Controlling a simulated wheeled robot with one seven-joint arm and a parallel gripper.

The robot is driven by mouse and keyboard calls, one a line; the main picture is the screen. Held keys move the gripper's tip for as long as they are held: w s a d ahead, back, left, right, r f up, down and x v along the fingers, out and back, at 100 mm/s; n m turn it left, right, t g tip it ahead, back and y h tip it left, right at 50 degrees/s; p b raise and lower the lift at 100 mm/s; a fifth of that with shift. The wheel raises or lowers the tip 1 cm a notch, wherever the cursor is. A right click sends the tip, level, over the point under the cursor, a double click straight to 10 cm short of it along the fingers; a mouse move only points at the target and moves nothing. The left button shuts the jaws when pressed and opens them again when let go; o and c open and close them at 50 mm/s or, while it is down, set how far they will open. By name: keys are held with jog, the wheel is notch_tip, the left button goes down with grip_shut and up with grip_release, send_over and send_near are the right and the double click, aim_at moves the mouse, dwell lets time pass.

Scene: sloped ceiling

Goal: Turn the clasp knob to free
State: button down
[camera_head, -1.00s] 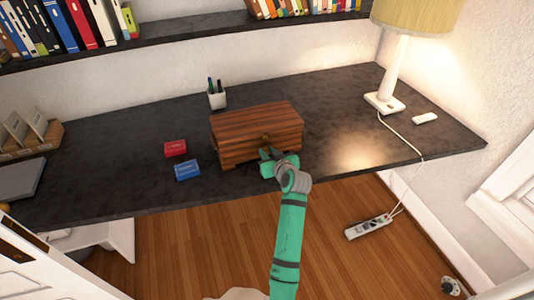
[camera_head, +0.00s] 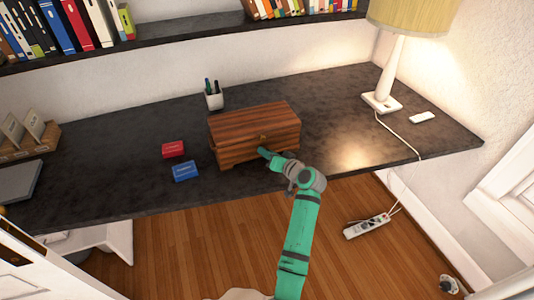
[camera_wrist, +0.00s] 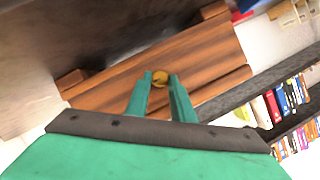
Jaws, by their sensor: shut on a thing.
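A striped brown wooden box (camera_head: 240,128) with its lid down sits on the dark desk. In the wrist view its front (camera_wrist: 205,62) appears tilted, with a round brass clasp knob (camera_wrist: 160,78) on it. My gripper (camera_wrist: 160,82) has its two green fingertips on either side of the knob, shut on it. In the head view my gripper (camera_head: 265,152) reaches the middle of the box front from the lower right. The fingers and wrist hide most of the knob there.
A red box (camera_head: 173,149) and a blue box (camera_head: 185,171) lie left of the wooden box. A pen cup (camera_head: 214,99) stands behind it. A lamp (camera_head: 386,95) stands at the right. The desk (camera_head: 340,140) is clear between box and lamp.

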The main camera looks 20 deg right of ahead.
dwell(0.4)
jog(key=c, duration=1.5)
grip_release()
jog(key=shift+c, duration=0.2)
jog(key=shift+s, duration=0.1)
jog(key=v, duration=1)
jog(key=shift+s+r, duration=0.2)
jog(key=shift+s, duration=0.05)
jog(key=shift+d, duration=0.1)
